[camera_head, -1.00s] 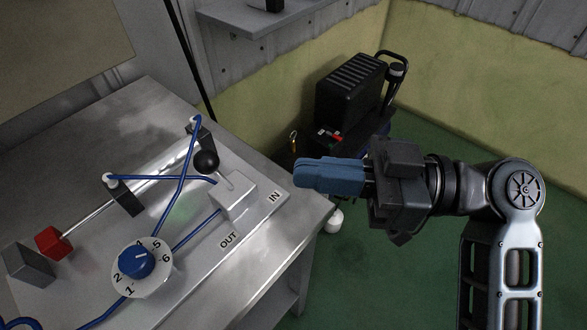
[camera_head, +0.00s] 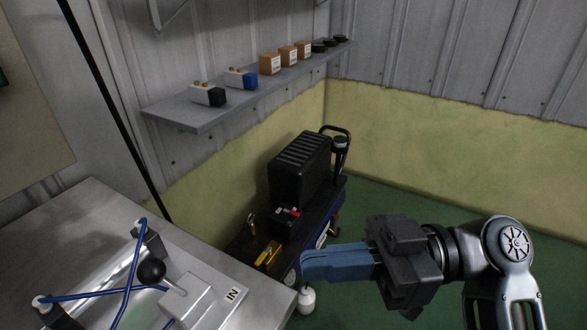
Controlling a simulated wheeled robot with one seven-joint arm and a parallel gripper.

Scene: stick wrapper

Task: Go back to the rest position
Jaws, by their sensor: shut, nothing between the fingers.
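My gripper (camera_head: 303,266) is at the lower right of the head view, at the end of my arm. Its blue fingers point left and lie together, shut with nothing between them. The fingertips are just right of the metal table (camera_head: 235,270) in the picture and touch nothing that I can see. On the table are a white block with a black ball lever (camera_head: 152,272), an "IN" label and blue tubing (camera_head: 133,265). The rest of the table is cut off by the lower edge.
Behind my gripper a cart (camera_head: 262,238) carries a black ridged case (camera_head: 299,168). A wall shelf (camera_head: 185,118) holds small boxes and black items. Green floor (camera_head: 385,200) is open to the right.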

